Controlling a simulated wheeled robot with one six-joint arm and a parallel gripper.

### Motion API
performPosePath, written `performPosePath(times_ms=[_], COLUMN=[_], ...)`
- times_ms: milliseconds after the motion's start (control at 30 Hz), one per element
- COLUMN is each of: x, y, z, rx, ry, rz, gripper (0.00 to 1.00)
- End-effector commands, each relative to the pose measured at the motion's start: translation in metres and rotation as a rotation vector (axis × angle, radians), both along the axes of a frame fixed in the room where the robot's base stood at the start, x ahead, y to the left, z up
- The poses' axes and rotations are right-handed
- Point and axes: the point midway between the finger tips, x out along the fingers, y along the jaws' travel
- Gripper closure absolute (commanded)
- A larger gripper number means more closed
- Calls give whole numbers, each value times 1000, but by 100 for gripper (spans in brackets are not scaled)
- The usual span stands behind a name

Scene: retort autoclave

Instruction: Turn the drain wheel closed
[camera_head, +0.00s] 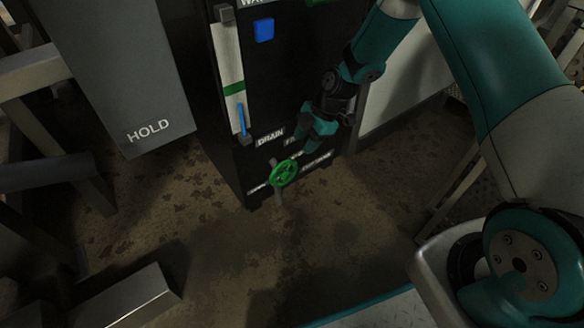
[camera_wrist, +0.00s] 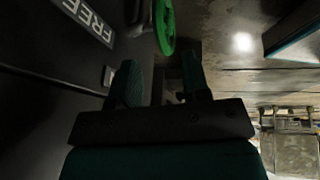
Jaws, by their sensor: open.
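The drain wheel (camera_head: 284,173) is a small green handwheel low on the front of a black cabinet, under a white "DRAIN" label (camera_head: 270,139). In the wrist view the green wheel (camera_wrist: 165,24) shows at the top, edge-on and partly cut off by the frame. My gripper (camera_head: 301,152) is just above and to the right of the wheel in the head view. In the wrist view my gripper (camera_wrist: 160,78) has its two dark fingers apart, with the wheel beyond the tips. Nothing is seen between the fingers.
The black cabinet carries a level gauge (camera_head: 230,90) with a blue column and green band, and a blue square (camera_head: 264,29). A grey "HOLD" panel (camera_head: 130,75) stands at the left. A grey block (camera_head: 125,298) lies at the lower left. The stained floor before the wheel is clear.

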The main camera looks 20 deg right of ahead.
Motion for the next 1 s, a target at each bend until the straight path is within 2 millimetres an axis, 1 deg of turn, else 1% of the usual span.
performPosePath(times_ms=[33,100,200,300,400,600,867,900,967,1000], x=[1,1,3,4,5,6,6,6,6,6], y=[5,12,20,27,32,37,37,37,37,37], z=[-18,-33,-52,-66,-77,-85,-85,-85,-85,-85], rx=[0,-1,-1,-1,-1,-2,-1,-1,-1,-1], ry=[0,1,0,1,1,-1,0,-1,-1,-1], rz=[1,2,1,0,0,-2,-2,-1,-1,-1], gripper=[57,57,57,57,57,57,57,66,80,89])
